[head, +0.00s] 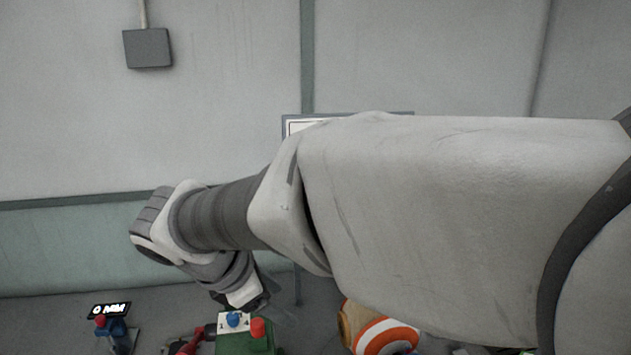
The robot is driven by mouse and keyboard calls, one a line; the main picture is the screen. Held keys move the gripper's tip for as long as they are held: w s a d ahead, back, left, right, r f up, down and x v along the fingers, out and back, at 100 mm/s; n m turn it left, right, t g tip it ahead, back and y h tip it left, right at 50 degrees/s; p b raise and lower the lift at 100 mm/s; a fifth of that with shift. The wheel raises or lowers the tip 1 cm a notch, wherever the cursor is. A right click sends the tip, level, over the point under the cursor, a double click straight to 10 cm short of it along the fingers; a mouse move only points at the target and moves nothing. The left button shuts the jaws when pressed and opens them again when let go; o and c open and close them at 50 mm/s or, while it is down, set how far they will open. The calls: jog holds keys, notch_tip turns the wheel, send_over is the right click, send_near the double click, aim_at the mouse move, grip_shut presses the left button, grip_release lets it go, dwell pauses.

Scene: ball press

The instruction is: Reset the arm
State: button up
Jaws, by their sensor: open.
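My arm reaches across the view from the right edge, bends at the left and turns down. My gripper (250,298) is at its lower end, small and partly in shadow, just above a green box (232,343). It looks open, and I see nothing held in it. The green box carries a blue knob (234,319) and a red knob (258,327) on top. I cannot tell whether the gripper touches the box. My forearm hides much of the middle and right of the view.
A blue device with a red knob (101,320) and a small black display (108,310) stand at the lower left. A red part (190,346) lies beside the green box. An orange-and-white round object (385,337) is partly hidden under my arm. A grey wall with a box (147,48) stands behind.

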jog(key=s+d+m+y, duration=0.2)
jog(key=s+d+m, duration=0.4)
jog(key=d+m, duration=0.4)
jog(key=s+d+m+y, duration=0.2)
jog(key=s+d+m, duration=0.4)
jog(key=d+m, duration=0.5)
jog(key=shift+m, duration=1.1)
jog(key=shift+c, duration=1.4)
jog(key=shift+a, duration=0.15)
